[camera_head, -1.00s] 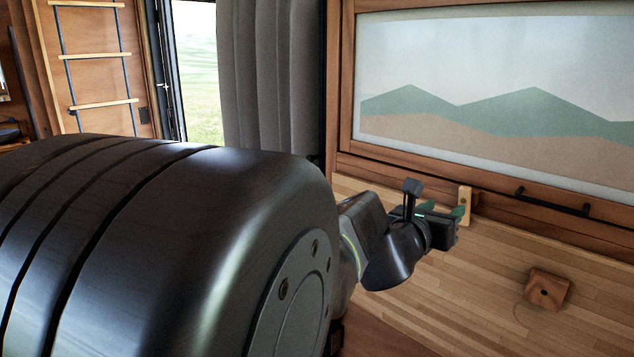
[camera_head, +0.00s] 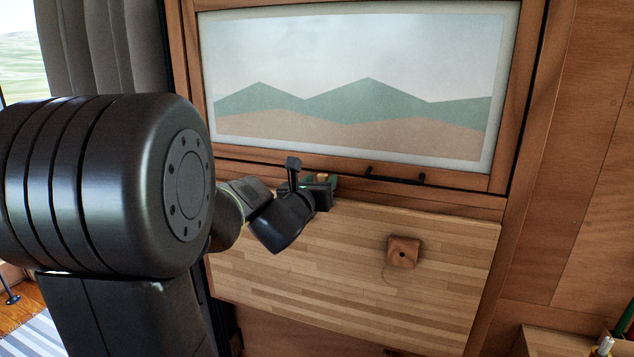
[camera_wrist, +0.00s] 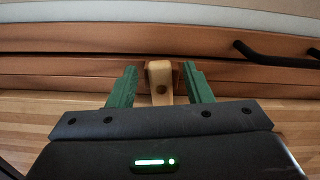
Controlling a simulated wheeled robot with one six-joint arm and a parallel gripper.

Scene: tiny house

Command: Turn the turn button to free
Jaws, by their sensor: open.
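The turn button (camera_wrist: 160,72) is a small pale wooden piece with a dark round screw at its middle. In the wrist view it stands upright against the reddish-brown wooden rail, and its lower end reaches down over the edge of the light striped panel. My gripper (camera_head: 328,184) is open, with one green finger on each side of the button and a small gap on both sides. In the head view the gripper hides most of the button. The fold-down panel (camera_head: 330,265) of striped wood hangs flat below the rail.
A dark bar handle (camera_head: 395,177) sits on the rail right of the button. A square wooden block (camera_head: 403,252) with a dark hole sticks out of the panel. A framed landscape picture (camera_head: 350,60) is above. A grey curtain (camera_head: 105,50) hangs at the left.

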